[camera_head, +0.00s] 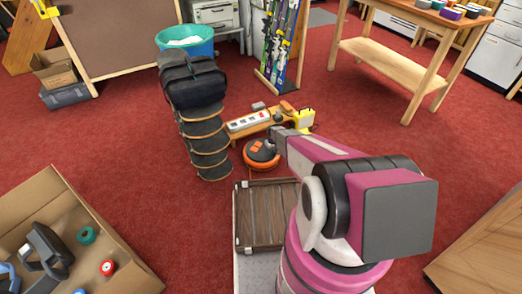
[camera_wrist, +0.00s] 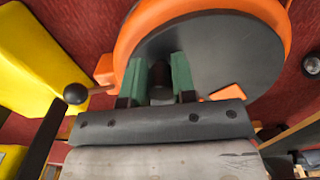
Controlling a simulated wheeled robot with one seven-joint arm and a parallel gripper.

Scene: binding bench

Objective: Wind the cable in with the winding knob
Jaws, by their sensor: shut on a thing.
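The cable reel (camera_head: 258,161) is a round orange drum with a dark face, on the red floor near the low wooden bench. It fills the top of the wrist view (camera_wrist: 225,50). The winding knob (camera_wrist: 161,76) is a dark peg standing on the dark face. My gripper (camera_wrist: 161,84) has its green fingertips on either side of the knob and is shut on it. In the head view my gripper (camera_head: 274,144) is at the reel's upper right, small and partly hidden by my arm. The cable itself cannot be made out clearly.
A low wooden bench with a power strip (camera_head: 248,121) stands just behind the reel. A yellow object (camera_head: 305,118) is at its right end. Open carpet lies to the right.

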